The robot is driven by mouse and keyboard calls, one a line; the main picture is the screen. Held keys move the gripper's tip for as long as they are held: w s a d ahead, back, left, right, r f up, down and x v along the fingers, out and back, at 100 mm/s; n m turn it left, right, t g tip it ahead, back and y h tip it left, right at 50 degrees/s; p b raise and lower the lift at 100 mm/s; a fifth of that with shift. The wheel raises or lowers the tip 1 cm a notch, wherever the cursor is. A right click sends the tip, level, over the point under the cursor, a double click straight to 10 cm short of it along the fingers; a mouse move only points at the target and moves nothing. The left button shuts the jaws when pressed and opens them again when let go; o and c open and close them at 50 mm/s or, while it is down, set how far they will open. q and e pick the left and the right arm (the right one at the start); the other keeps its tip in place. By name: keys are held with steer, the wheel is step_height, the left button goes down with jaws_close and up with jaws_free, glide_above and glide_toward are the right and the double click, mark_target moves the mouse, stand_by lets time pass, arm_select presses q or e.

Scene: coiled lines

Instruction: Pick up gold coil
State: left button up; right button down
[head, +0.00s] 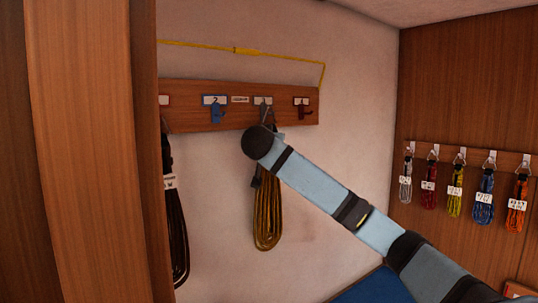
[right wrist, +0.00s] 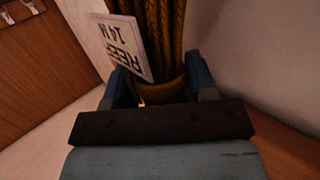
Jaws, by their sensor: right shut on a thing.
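The gold coil (head: 267,220) hangs below the wall board in the head view, its top hidden behind my right arm. In the right wrist view the gold coil (right wrist: 165,25) runs between the fingers of my right gripper (right wrist: 155,92), which is shut on its bound end. A white tag (right wrist: 122,45) with "REEF 14M" lies against the coil at the left finger. In the head view my right gripper is mostly hidden behind my wrist. I cannot tell whether the coil still bears on its hook (head: 263,110). My left gripper is not in view.
The wooden hook board (head: 190,119) also carries a dark coil (head: 174,220) at left, near a wooden post (head: 90,150). A yellow line (head: 210,46) runs above the board. Several coloured coils (head: 455,190) hang on the right wall. A blue surface (head: 375,288) lies below.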

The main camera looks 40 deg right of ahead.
steer(key=shift+r, duration=0.25)
steer(key=shift+s+a+b, duration=0.15)
steer(key=shift+s+b, duration=0.25)
steer(key=shift+s, duration=0.2)
steer(key=s+a+b, duration=0.1)
steer(key=s+b, duration=0.4)
steer(key=s, duration=1.1)
steer(key=shift+s+a, duration=0.35)
steer(key=shift+a, duration=0.05)
steer(key=shift+r, duration=0.1)
